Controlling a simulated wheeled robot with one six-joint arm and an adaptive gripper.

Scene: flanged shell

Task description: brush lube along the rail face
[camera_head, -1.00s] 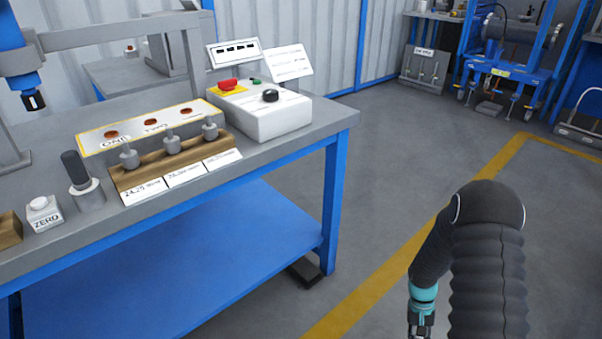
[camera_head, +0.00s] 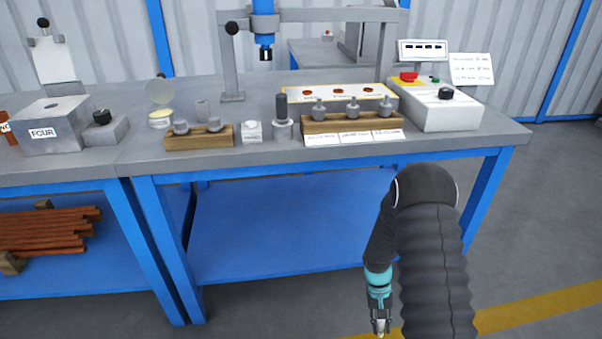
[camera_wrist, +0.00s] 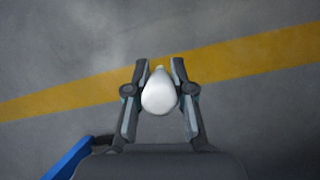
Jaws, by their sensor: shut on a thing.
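My gripper (camera_head: 380,322) hangs low in front of the blue-legged bench, pointing down at the floor. In the wrist view my gripper (camera_wrist: 160,66) has its fingers on either side of a white, bulb-shaped object (camera_wrist: 159,97). I see it nearly end-on, so I cannot tell whether it is a brush handle; no bristles show. On the bench is a small round tin (camera_head: 160,119) with yellowish contents and a pale disc (camera_head: 159,91) above it, possibly its lid. I cannot make out a rail face for certain in either view.
The grey bench top (camera_head: 285,159) carries wooden blocks with metal plugs (camera_head: 206,135), a white control box (camera_head: 440,108) and a blue-headed press (camera_head: 264,25). Bare floor with a yellow line (camera_head: 540,303) lies at right.

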